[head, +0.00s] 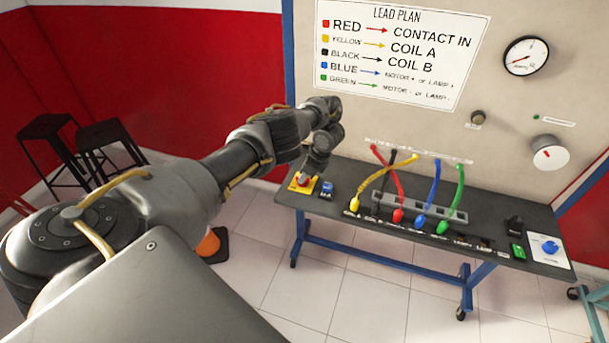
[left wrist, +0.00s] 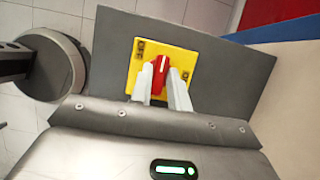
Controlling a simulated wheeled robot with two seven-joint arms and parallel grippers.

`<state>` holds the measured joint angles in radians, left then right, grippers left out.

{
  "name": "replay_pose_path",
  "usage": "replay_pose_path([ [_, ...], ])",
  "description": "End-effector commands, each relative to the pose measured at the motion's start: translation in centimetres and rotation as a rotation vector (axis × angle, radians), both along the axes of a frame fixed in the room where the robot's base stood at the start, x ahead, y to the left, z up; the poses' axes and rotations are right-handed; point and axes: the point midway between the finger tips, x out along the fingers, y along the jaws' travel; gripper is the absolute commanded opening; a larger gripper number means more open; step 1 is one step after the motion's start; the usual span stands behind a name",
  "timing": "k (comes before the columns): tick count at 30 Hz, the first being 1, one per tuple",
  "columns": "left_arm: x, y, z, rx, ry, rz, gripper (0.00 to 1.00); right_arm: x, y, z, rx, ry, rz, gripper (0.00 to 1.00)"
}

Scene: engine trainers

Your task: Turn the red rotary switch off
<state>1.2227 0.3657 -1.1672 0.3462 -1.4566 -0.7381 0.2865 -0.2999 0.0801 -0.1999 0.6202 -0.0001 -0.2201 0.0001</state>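The red rotary switch sits on a yellow plate at the left end of the dark bench in the head view. In the left wrist view its red knob (left wrist: 160,70) stands in front of the yellow plate (left wrist: 185,58), with its white mark pointing up in the picture. The pale fingers of my left gripper (left wrist: 161,80) lie one on each side of the knob and look closed against it. In the head view my left gripper (head: 311,173) comes down over the yellow plate (head: 297,187) and partly hides the switch. My right gripper is not in view.
A blue switch (head: 326,188) stands just right of the plate. Coloured leads, among them a red one (head: 390,185), rise from the bench (head: 350,172) farther right. A tall panel stands behind. Black stools (head: 105,135) and an orange cone (head: 208,243) are at the left.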

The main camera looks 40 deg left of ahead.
Motion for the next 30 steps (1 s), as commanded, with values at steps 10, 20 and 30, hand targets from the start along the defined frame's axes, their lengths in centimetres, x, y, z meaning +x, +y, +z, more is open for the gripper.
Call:
replay_pose_path([
  [10,0.0,0.0,0.0,0.0,0.001,-0.002,0.36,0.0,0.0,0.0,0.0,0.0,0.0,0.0],
  [20,-0.1,-0.5,2.6,-0.001,0.001,0.002,0.36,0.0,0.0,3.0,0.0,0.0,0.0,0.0],
  [30,0.9,-3.2,6.5,-0.001,-0.002,-0.01,0.36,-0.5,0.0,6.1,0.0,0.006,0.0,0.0],
])
